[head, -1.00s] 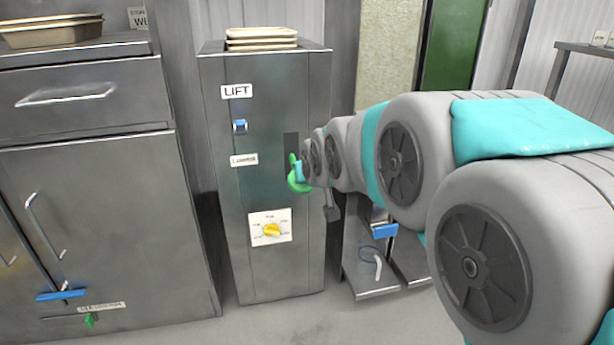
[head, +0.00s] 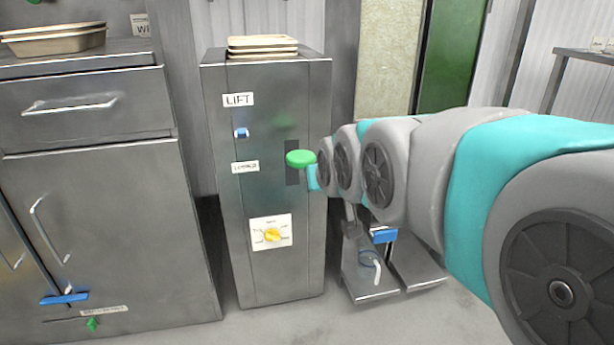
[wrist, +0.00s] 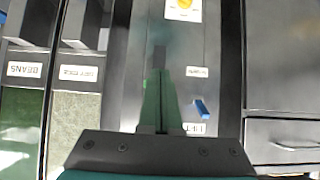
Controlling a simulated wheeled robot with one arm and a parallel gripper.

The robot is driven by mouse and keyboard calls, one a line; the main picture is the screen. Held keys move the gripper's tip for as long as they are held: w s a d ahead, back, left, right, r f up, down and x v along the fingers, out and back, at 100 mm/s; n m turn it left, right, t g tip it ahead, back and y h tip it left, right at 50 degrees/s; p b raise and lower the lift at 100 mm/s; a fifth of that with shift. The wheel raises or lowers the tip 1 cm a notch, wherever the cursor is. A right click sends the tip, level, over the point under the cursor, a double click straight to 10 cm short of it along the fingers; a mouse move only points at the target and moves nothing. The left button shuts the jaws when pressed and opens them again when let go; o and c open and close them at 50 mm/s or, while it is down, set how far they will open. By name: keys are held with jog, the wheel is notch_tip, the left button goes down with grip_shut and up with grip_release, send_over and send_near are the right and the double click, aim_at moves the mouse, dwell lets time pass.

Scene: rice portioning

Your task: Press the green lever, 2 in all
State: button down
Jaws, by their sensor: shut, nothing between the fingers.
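The green lever (head: 300,158) is a rounded green knob in front of the dark vertical slot on the steel LIFT cabinet (head: 246,200). It stands at the upper part of the slot in the head view. In the wrist view the picture is upside down, and only a thin bit of green shows beside the fingers. My gripper (wrist: 161,88) is shut and empty, its fingers pointing at the cabinet face near the slot. In the head view my wrist is just right of and below the knob, and my fingertips are hidden. I cannot tell whether they touch the lever.
The cabinet also carries a blue switch (head: 241,132) and a yellow dial (head: 272,234), with trays (head: 262,47) on top. A small green handle (head: 92,324) sits low on the left cabinet (head: 100,230). Steel dispensers with a blue handle (head: 384,236) stand to the right.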

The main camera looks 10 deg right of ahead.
jog(key=shift+s+r, duration=0.2)
jog(key=shift+s, duration=0.3)
jog(key=shift+s+r, duration=0.2)
jog(key=shift+s, duration=0.25)
jog(key=s+f+g+p, duration=0.3)
jog(key=s+g, duration=0.1)
jog(key=s, duration=0.5)
jog(key=s+f+g+p, duration=0.3)
jog(key=s+g, duration=0.1)
jog(key=s, duration=0.6)
jog(key=s+f+g+p, duration=0.3)
jog(key=s+g, duration=0.1)
jog(key=s, duration=0.6)
jog(key=shift+f+p, duration=0.35)
